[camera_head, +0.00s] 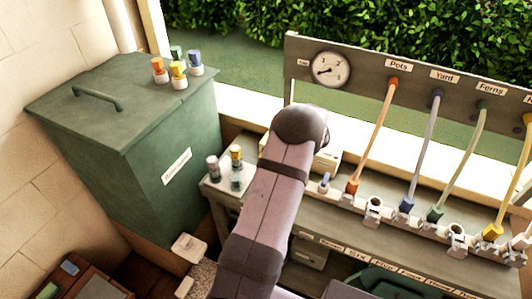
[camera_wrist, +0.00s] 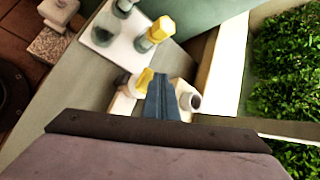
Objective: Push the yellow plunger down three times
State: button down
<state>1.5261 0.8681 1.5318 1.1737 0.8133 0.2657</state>
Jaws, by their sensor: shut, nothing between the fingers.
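In the wrist view my gripper (camera_wrist: 163,82) is shut and empty. A yellow piece (camera_wrist: 143,80), which looks like the yellow plunger, shows just left of the fingertips on a pale body (camera_wrist: 127,84). I cannot tell whether the fingers touch it or how far down it sits. In the head view my arm hides this piece and the fingertips. Another yellow-topped piece (camera_wrist: 158,30) stands on a white plate beyond; it shows in the head view too (camera_head: 236,153).
Two grey-topped pieces (camera_wrist: 102,36) share that plate. A green bin (camera_head: 130,130) at left carries several coloured-capped pieces (camera_head: 178,69). At right is a board with a gauge (camera_head: 330,69) and several coloured hoses (camera_head: 372,135). A grey round-ended piece (camera_wrist: 189,101) lies right of the fingers.

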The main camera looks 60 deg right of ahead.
jog(key=shift+f+b, duration=0.4)
jog(key=shift+f, duration=0.1)
jog(key=shift+r, duration=0.15)
dwell(0.3)
jog(key=shift+r+p, duration=0.8)
jog(key=shift+r, duration=0.4)
jog(key=shift+r+p, duration=1.8)
jog(key=shift+r, duration=1.1)
notch_tip(320, 180, up, 3)
jog(key=p, duration=0.3)
jog(key=shift+f, duration=0.15)
